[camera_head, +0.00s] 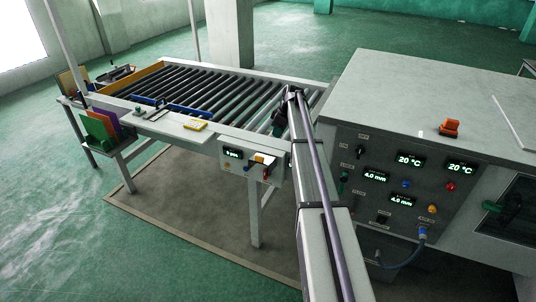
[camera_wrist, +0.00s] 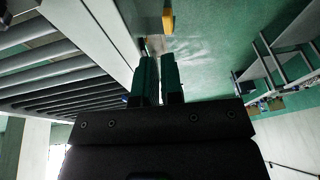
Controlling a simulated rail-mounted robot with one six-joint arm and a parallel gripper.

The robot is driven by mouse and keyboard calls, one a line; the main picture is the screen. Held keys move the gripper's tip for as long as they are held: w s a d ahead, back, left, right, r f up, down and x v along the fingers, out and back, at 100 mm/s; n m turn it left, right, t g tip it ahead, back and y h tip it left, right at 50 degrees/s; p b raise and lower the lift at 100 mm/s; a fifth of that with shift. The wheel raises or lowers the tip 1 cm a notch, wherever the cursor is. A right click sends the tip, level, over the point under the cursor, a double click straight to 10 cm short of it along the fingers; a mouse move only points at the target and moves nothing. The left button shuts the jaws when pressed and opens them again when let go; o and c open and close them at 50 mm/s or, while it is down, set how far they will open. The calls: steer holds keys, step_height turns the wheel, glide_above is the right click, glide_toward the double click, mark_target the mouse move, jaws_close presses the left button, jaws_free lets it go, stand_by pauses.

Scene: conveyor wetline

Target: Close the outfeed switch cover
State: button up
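The outfeed control box (camera_head: 248,163) hangs on the near side of the roller conveyor in the head view. My gripper (camera_head: 279,118) is above and to the right of the box, over the conveyor's near edge, partly hidden by my arm. In the wrist view my gripper (camera_wrist: 160,58) shows two green fingers with a narrow gap and nothing between them. A yellow part (camera_wrist: 168,20) shows beyond the fingertips.
The roller conveyor (camera_head: 205,92) lies behind the box. A yellow block (camera_head: 195,125) sits on its white side plate. A large grey cabinet (camera_head: 420,100) with displays and knobs stands close on the right. Open floor lies in front of the conveyor.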

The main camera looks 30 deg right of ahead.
steer(key=shift+s+d, duration=0.1)
jaws_close()
steer(key=b, duration=1.3)
glide_toward(268, 163)
steer(key=x, duration=0.6)
steer(key=shift+f, duration=0.2)
steer(key=shift+a+f+b, duration=0.2)
steer(key=shift+f+b, duration=0.1)
steer(key=shift+r, duration=0.1)
steer(key=shift+a, duration=0.1)
